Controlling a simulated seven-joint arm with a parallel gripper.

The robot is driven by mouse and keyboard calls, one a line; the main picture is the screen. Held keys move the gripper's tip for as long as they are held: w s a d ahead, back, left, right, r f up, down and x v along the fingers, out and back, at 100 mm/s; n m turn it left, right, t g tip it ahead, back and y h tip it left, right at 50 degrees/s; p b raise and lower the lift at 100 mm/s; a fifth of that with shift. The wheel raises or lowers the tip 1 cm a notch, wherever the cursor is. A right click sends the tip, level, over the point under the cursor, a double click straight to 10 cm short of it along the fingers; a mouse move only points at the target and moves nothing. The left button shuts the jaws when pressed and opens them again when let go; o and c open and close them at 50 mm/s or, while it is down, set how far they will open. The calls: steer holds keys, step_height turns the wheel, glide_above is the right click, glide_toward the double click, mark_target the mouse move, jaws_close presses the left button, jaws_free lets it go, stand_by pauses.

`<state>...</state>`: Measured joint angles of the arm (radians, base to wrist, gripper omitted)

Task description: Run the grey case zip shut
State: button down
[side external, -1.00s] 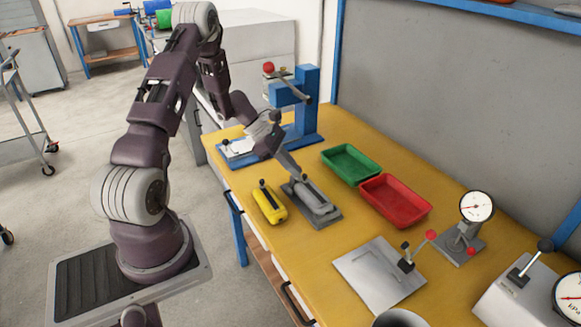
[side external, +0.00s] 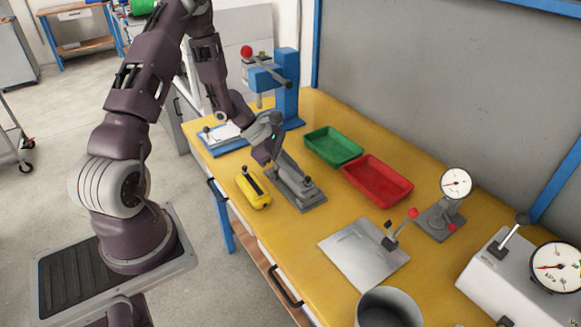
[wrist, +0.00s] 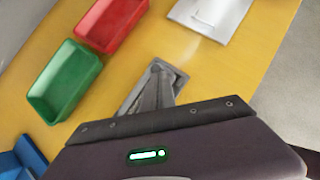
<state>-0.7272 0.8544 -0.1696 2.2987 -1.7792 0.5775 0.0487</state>
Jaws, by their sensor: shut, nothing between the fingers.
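The grey case (side external: 313,194) lies on a grey base plate on the yellow bench, left of the red tray in the side view. My gripper (side external: 304,180) reaches down over it from the far left end, fingers shut and empty. A small dark knob shows at the fingertips; I cannot tell whether they touch it. In the wrist view, the fingers (wrist: 156,72) point over the plate (wrist: 181,78) and hide most of the case. The zip line itself is too small to make out.
A yellow case (side external: 253,189) with a black strip lies close on the left. Green (side external: 334,146) and red (side external: 377,181) trays stand to the right. A blue press (side external: 287,90) stands behind. A metal plate (side external: 362,254) and a dial gauge (side external: 456,184) are nearer the front.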

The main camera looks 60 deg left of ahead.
steer(key=s+a+f+v, duration=0.1)
steer(key=v, duration=1.2)
steer(key=shift+s+a+f, duration=0.2)
steer(key=shift+f, duration=0.15)
steer(key=s+d+r+m+g+y, duration=0.1)
steer(key=s+d+r+m, duration=0.2)
steer(key=d+r+m, duration=0.5)
steer(key=s+d+r+m+g+y, duration=0.1)
steer(key=s+d+r+m+g, duration=0.15)
steer(key=d+r+m, duration=0.65)
steer(key=s+d+m+t+y, duration=0.3)
steer(key=s+d+m, duration=0.1)
steer(key=s+m, duration=0.6)
steer(key=shift+s+r+y, duration=0.3)
steer(key=shift+s+r, duration=0.1)
steer(key=shift+s, duration=0.1)
